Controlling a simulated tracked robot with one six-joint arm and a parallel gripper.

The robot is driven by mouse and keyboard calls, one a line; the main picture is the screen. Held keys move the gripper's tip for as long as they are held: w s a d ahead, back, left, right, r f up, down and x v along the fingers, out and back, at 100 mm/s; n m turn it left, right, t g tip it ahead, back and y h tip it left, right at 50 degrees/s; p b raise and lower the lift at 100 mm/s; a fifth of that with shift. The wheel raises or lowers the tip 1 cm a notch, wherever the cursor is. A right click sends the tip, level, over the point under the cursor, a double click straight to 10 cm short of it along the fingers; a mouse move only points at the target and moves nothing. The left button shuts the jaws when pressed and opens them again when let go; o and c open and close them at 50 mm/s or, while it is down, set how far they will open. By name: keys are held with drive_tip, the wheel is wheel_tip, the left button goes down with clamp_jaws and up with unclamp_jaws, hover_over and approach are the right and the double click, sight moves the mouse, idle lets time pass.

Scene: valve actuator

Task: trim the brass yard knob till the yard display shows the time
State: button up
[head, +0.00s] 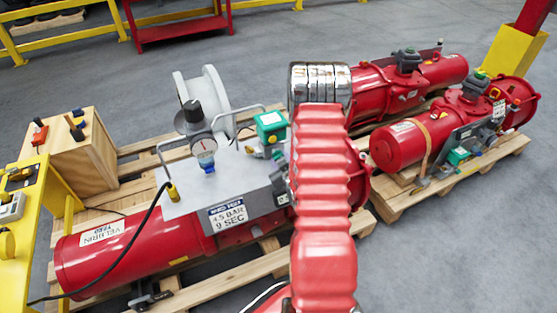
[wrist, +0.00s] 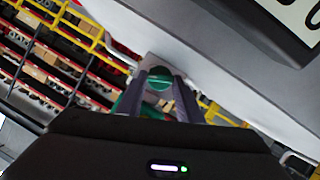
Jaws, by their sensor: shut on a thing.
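My gripper (wrist: 160,78) shows in the wrist view, with its two dark fingers closed around a small green, round-topped thing (wrist: 158,84). Whether this is part of the green box on the grey plate, I cannot tell. In the head view my red arm reaches forward over the near valve actuator and hides the fingertips. A small whitish display box (head: 12,208) sits on the yellow bench at the left edge, its reading too small to make out. A yellow, brass-like knob (head: 7,244) is in front of it, apart from my gripper.
A black cable crosses the actuator. More red actuators (head: 405,145) lie at right.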

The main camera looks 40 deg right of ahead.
drive_tip(key=shift+a, duration=0.15)
drive_tip(key=shift+a+f+n+h, duration=0.15)
drive_tip(key=shift+n+h, duration=0.45)
drive_tip(key=shift+n, duration=0.5)
drive_tip(key=o, duration=1.1)
drive_tip(key=v, duration=1.3)
drive_tip(key=shift+s+a, duration=0.2)
drive_tip(key=shift+s, duration=0.1)
drive_tip(key=shift+c, duration=0.5)
